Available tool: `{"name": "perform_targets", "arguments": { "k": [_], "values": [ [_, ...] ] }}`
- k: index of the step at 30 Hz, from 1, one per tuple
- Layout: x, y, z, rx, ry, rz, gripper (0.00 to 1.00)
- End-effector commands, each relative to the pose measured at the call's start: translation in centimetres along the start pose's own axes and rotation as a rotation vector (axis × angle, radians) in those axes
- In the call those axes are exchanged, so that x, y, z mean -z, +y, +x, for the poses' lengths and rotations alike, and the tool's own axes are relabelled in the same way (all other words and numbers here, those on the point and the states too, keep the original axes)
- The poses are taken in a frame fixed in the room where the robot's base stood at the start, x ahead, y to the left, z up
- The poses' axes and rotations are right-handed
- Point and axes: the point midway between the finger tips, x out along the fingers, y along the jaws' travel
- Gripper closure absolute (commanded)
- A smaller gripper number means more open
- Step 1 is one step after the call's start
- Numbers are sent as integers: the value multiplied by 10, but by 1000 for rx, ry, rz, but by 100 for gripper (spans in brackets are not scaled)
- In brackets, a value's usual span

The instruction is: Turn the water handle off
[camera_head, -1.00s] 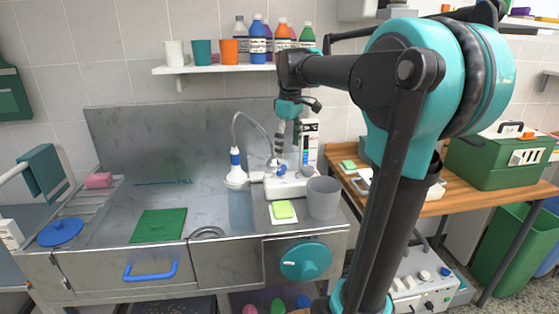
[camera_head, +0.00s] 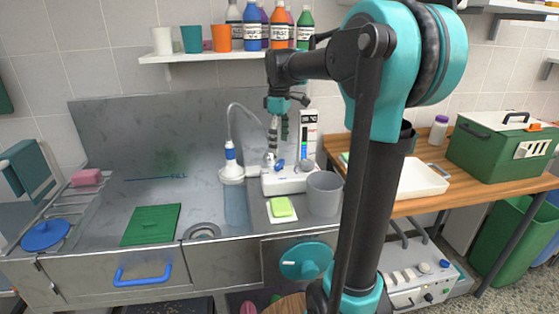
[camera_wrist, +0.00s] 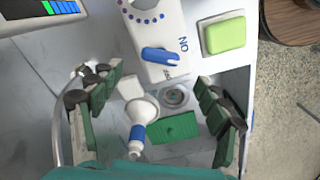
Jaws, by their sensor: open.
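The blue water handle (camera_wrist: 160,56) sits on a white box (camera_wrist: 150,28) in the wrist view, with the letters "ON" printed beside it. In the head view the handle (camera_head: 280,164) shows on the white box (camera_head: 288,180) on the steel sink counter. My gripper (camera_head: 277,150) points down just above and behind the box. In the wrist view my gripper's (camera_wrist: 160,80) green-padded fingers are spread wide, with nothing held between them. The handle appears between and slightly beyond the fingertips, apart from them.
A white shower head (camera_head: 232,172) on a hose stands left of the box. A bottle shelf (camera_head: 205,56) is above. A wooden table (camera_head: 430,198) holds a green toolbox (camera_head: 502,150).

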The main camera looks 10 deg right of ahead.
Motion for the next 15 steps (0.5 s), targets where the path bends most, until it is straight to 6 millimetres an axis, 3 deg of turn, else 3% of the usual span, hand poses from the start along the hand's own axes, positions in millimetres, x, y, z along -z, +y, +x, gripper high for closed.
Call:
{"name": "perform_targets", "arguments": {
  "k": [6, 15],
  "values": [
    [0, 0, 41, 0, 0, 0, 24],
    [0, 0, 69, 0, 0, 0, 24]
  ]
}}
